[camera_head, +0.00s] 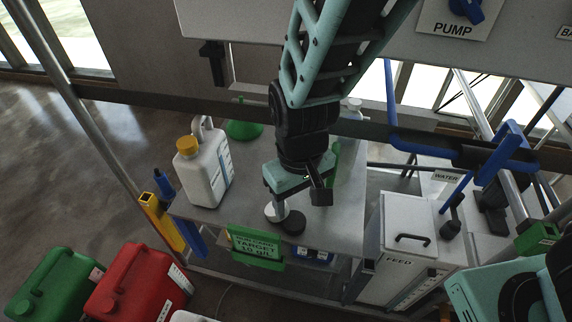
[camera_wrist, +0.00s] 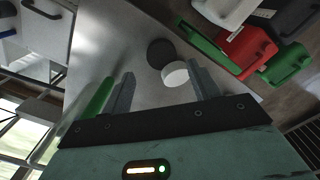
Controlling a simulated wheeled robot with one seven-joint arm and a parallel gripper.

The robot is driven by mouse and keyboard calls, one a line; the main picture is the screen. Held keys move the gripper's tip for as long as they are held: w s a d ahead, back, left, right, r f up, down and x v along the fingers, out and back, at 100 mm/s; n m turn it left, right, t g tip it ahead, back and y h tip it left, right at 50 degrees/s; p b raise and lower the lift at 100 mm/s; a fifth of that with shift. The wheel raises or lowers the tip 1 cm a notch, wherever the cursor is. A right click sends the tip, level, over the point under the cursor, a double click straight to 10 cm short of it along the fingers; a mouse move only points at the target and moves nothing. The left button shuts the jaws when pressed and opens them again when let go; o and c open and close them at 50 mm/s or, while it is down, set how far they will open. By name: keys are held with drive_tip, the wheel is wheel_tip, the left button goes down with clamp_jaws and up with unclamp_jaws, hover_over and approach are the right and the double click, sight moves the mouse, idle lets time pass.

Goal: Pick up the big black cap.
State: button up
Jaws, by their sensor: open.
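The big black cap (camera_head: 292,222) lies flat on the grey table top near its front edge. In the wrist view the black cap (camera_wrist: 158,50) shows as a dark disc beyond my fingertips. A white cap (camera_head: 274,211) sits right beside it; in the wrist view this white cap (camera_wrist: 175,74) lies nearer, between my fingers and close to one fingertip. My gripper (camera_head: 299,200) points down over the caps, open, with nothing held. Both fingers of the gripper (camera_wrist: 160,75) show apart. In the head view the gripper partly covers the white cap.
A white jug with a yellow cap (camera_head: 203,168) stands left on the table (camera_head: 220,212). A green funnel (camera_head: 243,130) is behind. A green target sign (camera_head: 256,246) hangs at the front edge. Red (camera_head: 135,288) and green (camera_head: 52,285) canisters stand lower left; a feed box (camera_head: 405,235) is right.

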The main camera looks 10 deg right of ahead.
sight(295, 221)
wheel_tip(295, 221, down, 7)
drive_tip(key=shift+w+a+f+b, duration=0.1)
drive_tip(key=shift+w+f+b, duration=0.05)
drive_tip(key=shift+b, duration=0.35)
drive_tip(key=c, duration=0.7)
